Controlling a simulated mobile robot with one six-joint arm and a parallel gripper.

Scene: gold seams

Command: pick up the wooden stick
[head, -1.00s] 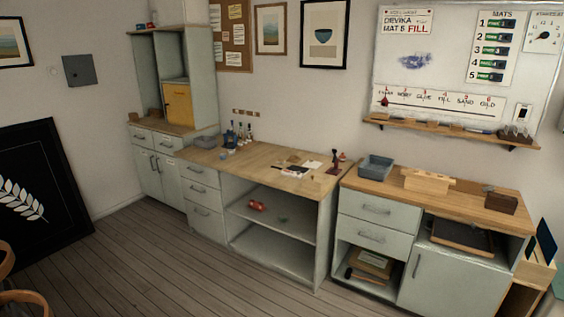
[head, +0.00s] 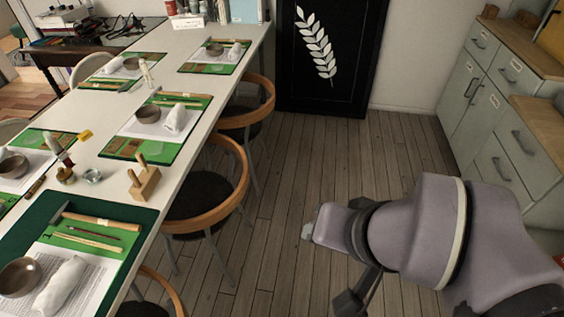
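Several thin wooden sticks lie on the green mats of the long white table in the head view. On the nearest mat (head: 140,222), a pale wooden stick (head: 84,241) lies beside a thin dark-handled brush (head: 95,231) and a tool with a wooden handle (head: 98,220). More thin sticks (head: 180,95) lie at the top of the middle mat. I cannot tell which one is the task's stick. My arm (head: 425,235) reaches in from the lower right, over the floor and well apart from the table.
Chairs with curved wooden backs (head: 238,185) stand along the table's right side. The nearest mat also holds a bowl (head: 19,277) and a rolled white cloth (head: 61,286). A wooden block stand (head: 145,184) stands near the table edge. Plank floor (head: 285,165) lies open between chairs and cabinets (head: 490,115).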

